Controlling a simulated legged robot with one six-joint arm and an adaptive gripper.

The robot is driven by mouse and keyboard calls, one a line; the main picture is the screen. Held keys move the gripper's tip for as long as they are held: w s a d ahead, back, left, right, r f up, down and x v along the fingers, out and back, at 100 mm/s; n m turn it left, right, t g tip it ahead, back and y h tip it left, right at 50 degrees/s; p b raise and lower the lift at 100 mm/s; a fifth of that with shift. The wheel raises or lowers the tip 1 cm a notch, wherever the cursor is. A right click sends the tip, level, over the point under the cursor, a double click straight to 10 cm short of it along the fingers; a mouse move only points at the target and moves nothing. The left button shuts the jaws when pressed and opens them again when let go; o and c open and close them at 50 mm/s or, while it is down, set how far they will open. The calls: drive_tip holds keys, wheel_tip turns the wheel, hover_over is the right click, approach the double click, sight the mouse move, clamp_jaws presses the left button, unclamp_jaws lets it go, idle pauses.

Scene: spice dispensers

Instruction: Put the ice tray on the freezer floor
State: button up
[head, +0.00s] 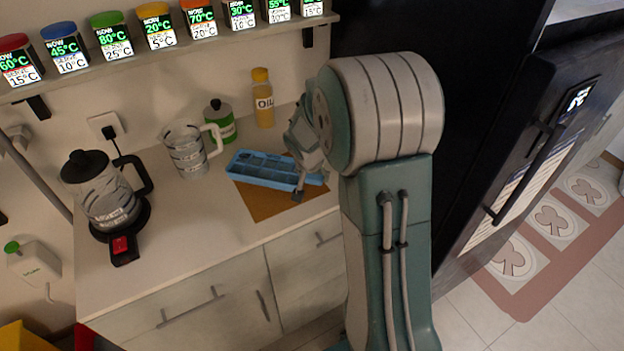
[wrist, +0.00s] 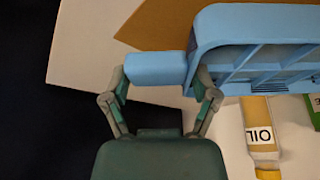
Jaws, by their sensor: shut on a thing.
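The ice tray (head: 262,170) is light blue with several compartments. It is over a brown board (head: 268,205) on the counter; I cannot tell whether it rests there or is slightly raised. My gripper (head: 300,183) is at the tray's right end, partly hidden by my arm. In the wrist view my gripper (wrist: 158,82) has its fingers on either side of the blue end tab of the ice tray (wrist: 220,30), shut on it. The freezer floor is not in view.
A tall black appliance (head: 480,70) with a handle and display stands right of the counter, partly hidden by my arm. An oil bottle (head: 263,97), green-labelled jar (head: 219,122), glass jug (head: 188,150) and kettle (head: 105,195) stand nearby. A shelf of spice dispensers (head: 160,58) runs above.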

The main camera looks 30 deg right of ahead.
drive_tip(key=s+a+r, duration=0.1)
drive_tip(key=s+r, duration=1)
drive_tip(key=s, duration=0.3)
drive_tip(key=shift+a, duration=0.35)
drive_tip(key=shift+w+f, duration=0.1)
idle(0.3)
